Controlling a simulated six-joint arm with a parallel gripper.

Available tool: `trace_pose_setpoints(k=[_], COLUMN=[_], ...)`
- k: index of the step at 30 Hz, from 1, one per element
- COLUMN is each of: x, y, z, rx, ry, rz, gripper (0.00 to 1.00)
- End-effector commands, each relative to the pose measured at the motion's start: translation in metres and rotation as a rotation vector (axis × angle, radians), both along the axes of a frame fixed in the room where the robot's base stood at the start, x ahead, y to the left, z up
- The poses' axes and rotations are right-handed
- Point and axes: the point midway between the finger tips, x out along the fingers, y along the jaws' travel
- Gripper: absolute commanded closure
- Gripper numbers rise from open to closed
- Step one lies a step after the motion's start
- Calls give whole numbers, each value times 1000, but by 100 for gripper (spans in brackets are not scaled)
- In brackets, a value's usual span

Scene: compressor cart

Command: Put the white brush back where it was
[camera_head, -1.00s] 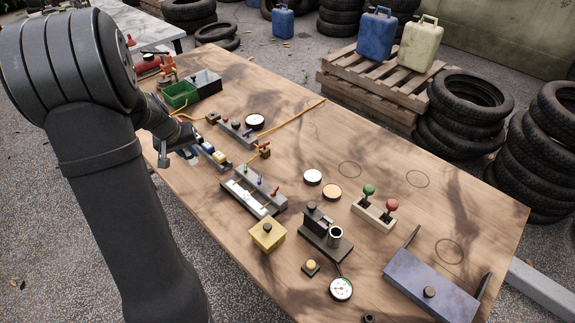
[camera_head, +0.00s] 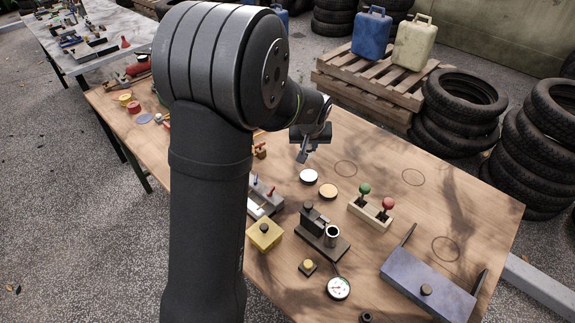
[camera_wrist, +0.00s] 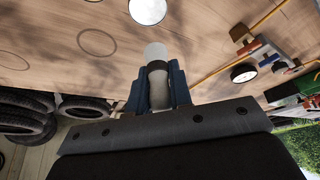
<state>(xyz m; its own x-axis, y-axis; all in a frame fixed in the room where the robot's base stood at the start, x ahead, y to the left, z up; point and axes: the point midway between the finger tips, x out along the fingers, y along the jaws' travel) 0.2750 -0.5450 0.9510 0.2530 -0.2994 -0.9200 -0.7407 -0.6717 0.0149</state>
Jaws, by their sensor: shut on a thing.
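My gripper (camera_head: 304,157) hangs above the far middle of the table, just behind a white disc (camera_head: 309,176). In the wrist view my gripper (camera_wrist: 158,88) has its blue fingers shut on a pale rounded piece with a dark band and whitish end, which appears to be the white brush (camera_wrist: 156,52). In the head view I cannot make out the brush. Drawn circles lie on the bare wood: one (camera_head: 346,168) just right of my gripper, one (camera_head: 413,177) farther right, and one (camera_head: 446,249) nearer the front right. Which marks the brush's place cannot be told.
A tan disc (camera_head: 328,191) and a block with green and red knobs (camera_head: 371,212) stand in front. A black fixture with a metal cup (camera_head: 325,236) and a purple box (camera_head: 428,284) are nearer. My arm hides much of the table's left part. The far right is clear.

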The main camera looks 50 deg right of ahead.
Motion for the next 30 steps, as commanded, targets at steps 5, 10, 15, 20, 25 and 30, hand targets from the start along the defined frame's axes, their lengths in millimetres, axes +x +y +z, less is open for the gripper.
trace_pose_setpoints(k=[5, 10, 15, 20, 25, 30], x=[-20, -1, 39, 72, 91, 94], y=[-12, -12, -10, -9, -8, -8], z=[1, -12, -36, -55, -66, -76], rx=[4, 5, 6, 4, 4, 5], ry=[-15, -17, -16, -17, -17, -17], rz=[-22, -20, -18, -21, -23, -25], gripper=[100, 100, 100, 100, 100, 100])
